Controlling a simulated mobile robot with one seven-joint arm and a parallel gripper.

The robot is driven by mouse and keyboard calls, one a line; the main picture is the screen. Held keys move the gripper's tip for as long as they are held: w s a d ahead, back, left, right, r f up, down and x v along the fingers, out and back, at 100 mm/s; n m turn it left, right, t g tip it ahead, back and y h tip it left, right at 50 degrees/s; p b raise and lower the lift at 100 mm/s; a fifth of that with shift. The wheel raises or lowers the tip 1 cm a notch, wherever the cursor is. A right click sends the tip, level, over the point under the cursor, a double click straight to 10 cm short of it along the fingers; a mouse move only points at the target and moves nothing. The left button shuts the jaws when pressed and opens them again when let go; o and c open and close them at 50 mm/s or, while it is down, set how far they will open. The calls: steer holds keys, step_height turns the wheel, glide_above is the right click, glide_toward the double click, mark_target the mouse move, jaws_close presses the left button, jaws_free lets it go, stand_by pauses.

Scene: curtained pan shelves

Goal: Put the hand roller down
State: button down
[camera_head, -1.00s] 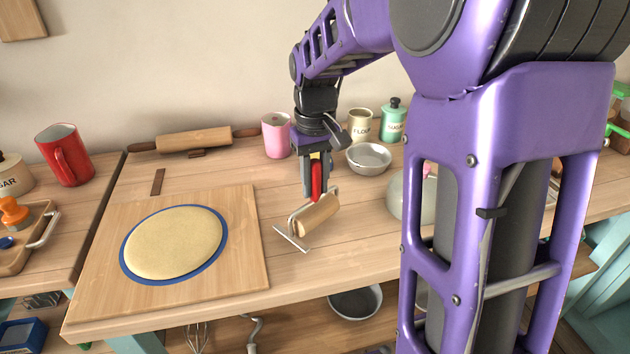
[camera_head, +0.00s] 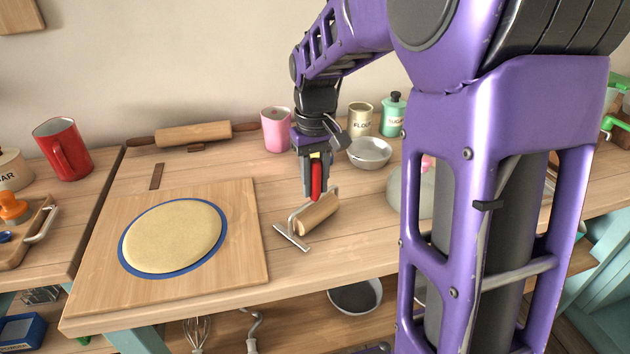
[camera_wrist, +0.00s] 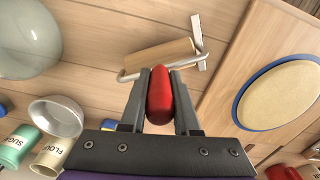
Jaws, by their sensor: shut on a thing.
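The hand roller has a wooden cylinder (camera_head: 319,214), a bent metal frame and a red handle (camera_head: 316,177). My gripper (camera_head: 315,188) points down and is shut on the red handle, which also shows between the fingers in the wrist view (camera_wrist: 159,96). The wooden cylinder (camera_wrist: 158,54) hangs below the fingers, over or on the worktop (camera_head: 345,245), right of the pastry board (camera_head: 250,265). A T-shaped metal end (camera_head: 291,237) lies at its left. I cannot tell whether the roller touches the worktop.
A round of dough (camera_head: 172,236) on a blue-rimmed disc lies on the board. A rolling pin (camera_head: 193,134), pink cup (camera_head: 276,129) and metal bowl (camera_head: 369,152) stand behind. A pale rounded vessel (camera_wrist: 28,38) is near the roller. Bare worktop lies around the roller.

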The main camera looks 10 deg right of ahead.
steer(key=shift+f, duration=0.25)
steer(key=c, duration=0.6)
jaws_free()
steer(key=shift+o, duration=0.2)
steer(key=shift+c, duration=0.3)
steer(key=c, duration=0.3)
steer(key=shift+c, duration=0.2)
steer(key=shift+r, duration=0.1)
steer(key=shift+r+p, duration=0.5)
steer(key=shift+r, duration=0.15)
steer(key=shift+r, duration=0.1)
